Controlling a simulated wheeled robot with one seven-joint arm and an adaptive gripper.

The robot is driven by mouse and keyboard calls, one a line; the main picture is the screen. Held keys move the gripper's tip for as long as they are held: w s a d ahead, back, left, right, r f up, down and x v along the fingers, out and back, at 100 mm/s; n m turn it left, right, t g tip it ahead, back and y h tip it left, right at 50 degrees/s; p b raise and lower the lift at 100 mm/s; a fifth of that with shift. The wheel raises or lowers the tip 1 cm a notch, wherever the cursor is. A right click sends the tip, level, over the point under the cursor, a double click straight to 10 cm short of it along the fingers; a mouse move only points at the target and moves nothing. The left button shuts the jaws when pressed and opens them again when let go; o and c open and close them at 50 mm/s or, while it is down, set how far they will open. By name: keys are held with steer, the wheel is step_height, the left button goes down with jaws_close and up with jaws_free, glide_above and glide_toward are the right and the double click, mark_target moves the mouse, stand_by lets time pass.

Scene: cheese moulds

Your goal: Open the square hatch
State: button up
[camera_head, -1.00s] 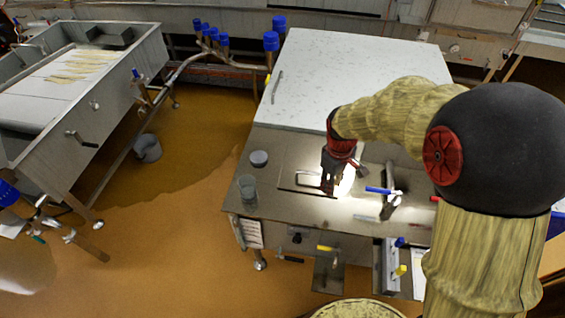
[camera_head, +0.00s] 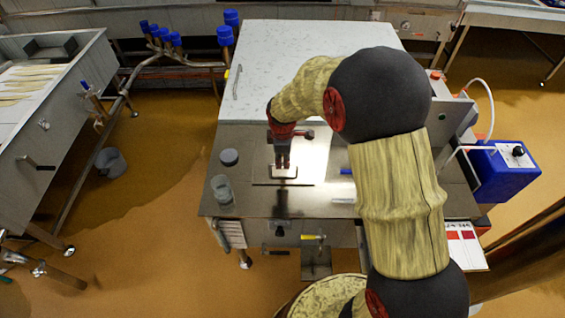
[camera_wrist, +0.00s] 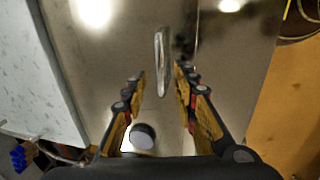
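The square hatch (camera_head: 306,172) is a flat steel panel in the top of the steel worktable, its edge showing as a thin dark line. A pale loop handle (camera_head: 283,173) sits on it; the handle (camera_wrist: 161,58) also shows upright in the wrist view. My gripper (camera_head: 282,163) points down over the hatch, at the handle. In the wrist view my gripper (camera_wrist: 159,82) has its fingers apart, with the lower part of the handle in line with the gap between them. I cannot tell whether either finger touches it. The hatch lies flat and closed.
A blue-handled item (camera_head: 345,171) is to the right. A blue box (camera_head: 503,170) stands further right.

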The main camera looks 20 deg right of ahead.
steer(key=shift+w+d+f, duration=0.1)
steer(key=shift+w+f, duration=0.05)
steer(key=shift+f, duration=0.5)
steer(key=shift+w+f, duration=0.1)
steer(key=shift+f, duration=0.5)
steer(key=c, duration=0.3)
steer(key=c, duration=0.4)
jaws_close()
